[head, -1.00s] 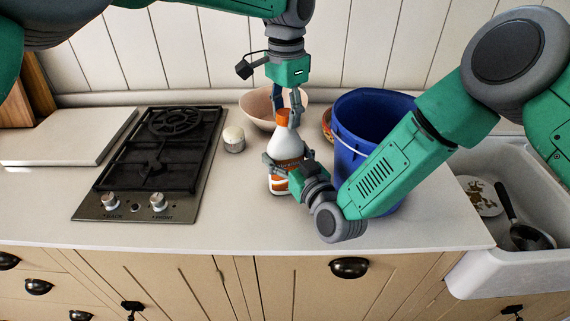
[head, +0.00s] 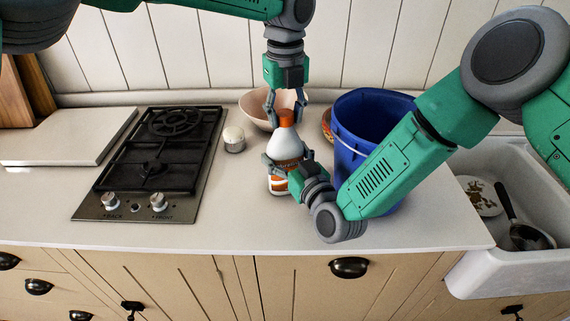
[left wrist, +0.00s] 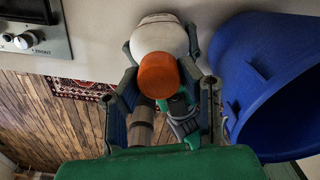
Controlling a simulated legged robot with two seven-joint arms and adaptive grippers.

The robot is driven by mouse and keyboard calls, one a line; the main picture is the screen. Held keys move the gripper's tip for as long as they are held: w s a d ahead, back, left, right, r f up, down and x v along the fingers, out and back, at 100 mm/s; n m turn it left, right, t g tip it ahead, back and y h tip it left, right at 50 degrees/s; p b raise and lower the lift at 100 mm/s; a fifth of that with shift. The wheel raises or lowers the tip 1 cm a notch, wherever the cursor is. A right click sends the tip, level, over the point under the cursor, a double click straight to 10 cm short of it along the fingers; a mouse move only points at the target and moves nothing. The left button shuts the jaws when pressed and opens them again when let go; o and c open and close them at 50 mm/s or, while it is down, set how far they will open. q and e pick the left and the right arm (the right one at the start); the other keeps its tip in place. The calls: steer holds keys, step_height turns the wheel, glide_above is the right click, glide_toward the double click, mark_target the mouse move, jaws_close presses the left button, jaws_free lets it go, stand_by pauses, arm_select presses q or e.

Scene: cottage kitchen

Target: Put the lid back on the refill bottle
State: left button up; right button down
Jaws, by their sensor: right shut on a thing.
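The refill bottle (head: 286,147), white with an orange-and-white label, stands upright on the counter. The orange lid (head: 286,117) sits on its top; whether it is fully tightened I cannot tell. The lid also shows in the left wrist view (left wrist: 158,75), in front of the white bottle (left wrist: 160,36). My right gripper (head: 286,163) is shut around the bottle's body from the front right. My left gripper (head: 286,106) points down from above, its fingers spread on both sides of the lid. In the left wrist view gaps show between the fingers and the lid.
A blue bucket (head: 362,130) stands close right of the bottle. A pink bowl (head: 254,105) is behind it. A small white-topped jar (head: 234,139) and a gas hob (head: 150,160) are to the left. A sink (head: 470,262) is at the right. The counter front is clear.

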arm_select(q)
steer(key=o, duration=0.3)
steer(key=shift+d, duration=0.15)
steer(key=shift+r, duration=2.3)
steer(key=shift+c, duration=0.2)
